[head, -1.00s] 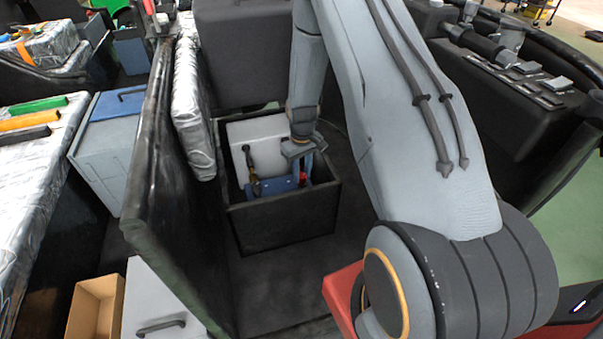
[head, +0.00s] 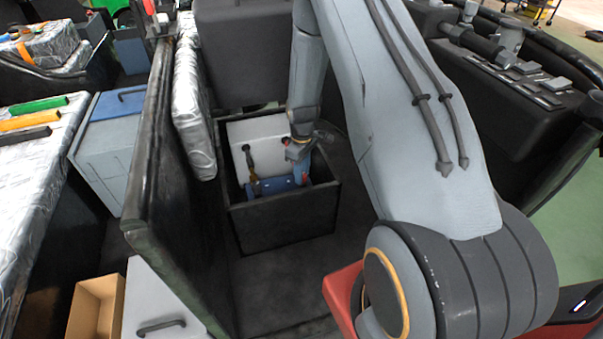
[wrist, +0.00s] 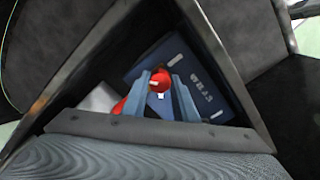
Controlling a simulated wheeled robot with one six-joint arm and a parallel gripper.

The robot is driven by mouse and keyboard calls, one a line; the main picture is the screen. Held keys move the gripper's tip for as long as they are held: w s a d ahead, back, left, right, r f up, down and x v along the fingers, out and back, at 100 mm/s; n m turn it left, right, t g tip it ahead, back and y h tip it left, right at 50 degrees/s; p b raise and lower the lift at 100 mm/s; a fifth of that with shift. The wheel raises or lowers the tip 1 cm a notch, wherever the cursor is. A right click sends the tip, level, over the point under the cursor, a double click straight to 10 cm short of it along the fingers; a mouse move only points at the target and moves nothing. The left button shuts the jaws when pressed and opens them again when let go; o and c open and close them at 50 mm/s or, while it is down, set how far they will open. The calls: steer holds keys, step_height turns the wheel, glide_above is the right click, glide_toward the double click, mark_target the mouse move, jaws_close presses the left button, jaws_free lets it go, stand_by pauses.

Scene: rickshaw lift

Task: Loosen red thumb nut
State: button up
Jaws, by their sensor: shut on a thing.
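The red thumb nut (wrist: 160,81) is between the two grey-blue fingers of my gripper (wrist: 161,90) in the wrist view. My gripper is shut on it. In the head view my gripper (head: 300,174) reaches down into the black open box, and the nut is hidden there behind the fingers. A second red part (wrist: 118,108) shows left of the fingers in the wrist view. A blue block with white lettering (wrist: 195,82) lies beneath and beside the nut; in the head view it is a blue piece (head: 275,185) low in the box.
The black box (head: 283,222) has walls close around my gripper. A white panel (head: 262,135) stands at its back, with a dark and brass fitting (head: 250,162) on it. A tall black partition (head: 160,180) rises to the left.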

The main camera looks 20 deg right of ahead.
steer(key=shift+w+r, duration=0.1)
steer(key=o, duration=1.1)
steer(key=shift+c, duration=0.2)
step_height(320, 180, up, 7)
steer(key=shift+r+b, duration=0.1)
steer(key=shift+b, duration=0.2)
steer(key=shift+r, duration=0.25)
